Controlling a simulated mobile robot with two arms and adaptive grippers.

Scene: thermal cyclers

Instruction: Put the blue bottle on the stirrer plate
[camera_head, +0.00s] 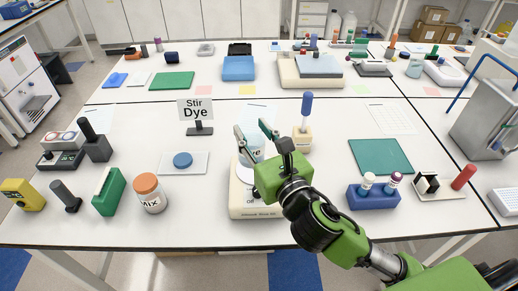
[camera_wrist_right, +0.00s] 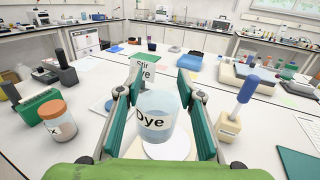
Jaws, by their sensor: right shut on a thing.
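The blue bottle is an open, clear container of pale blue liquid with a "Dye" label (camera_wrist_right: 155,118). It is upright between the green fingers of my right gripper (camera_head: 256,134), which is shut on it. In the head view the bottle (camera_head: 252,150) is partly hidden by the gripper. The stirrer plate (camera_head: 250,211) is a beige unit with a round white top (camera_wrist_right: 168,149), directly below or just in front of the bottle. I cannot tell whether the bottle's base touches it. A sign reading "Stir Dye" (camera_head: 197,109) stands behind and left. My left gripper is not in view.
A blue cap (camera_head: 182,160) lies on a white pad to the left. An orange-capped "MIX" jar (camera_head: 149,194) stands further left. A blue-handled tool in a beige block (camera_head: 303,137) stands close right. A blue tube rack (camera_head: 373,198) is further right.

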